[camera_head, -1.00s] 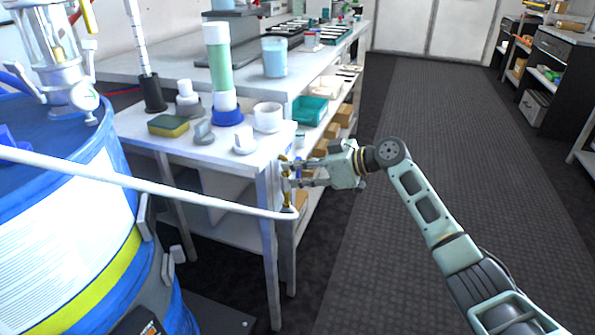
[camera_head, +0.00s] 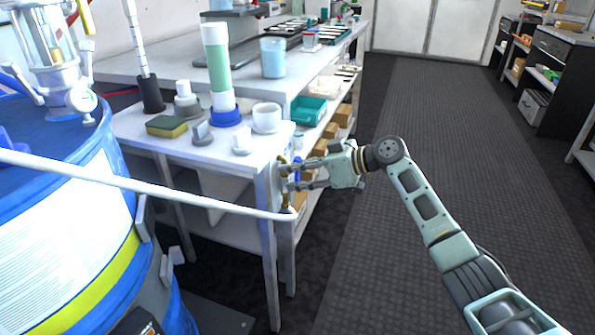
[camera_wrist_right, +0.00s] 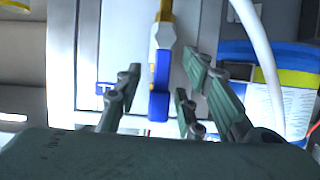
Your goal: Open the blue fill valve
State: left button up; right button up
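The blue fill valve handle (camera_wrist_right: 160,85) shows in the right wrist view, hanging below a white and brass valve body (camera_wrist_right: 163,33). In the head view my right gripper (camera_head: 286,177) is at the brass fitting (camera_head: 285,198) by the end of the white pipe, at the front corner of the table. The blue handle is hard to make out there. My left gripper is not in view.
The white table (camera_head: 205,150) holds a sponge, cylinders and cups. The dark floor mat (camera_head: 440,130) at right is clear.

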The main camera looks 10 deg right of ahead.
jog(key=shift+r, duration=0.1)
jog(key=v, duration=1.2)
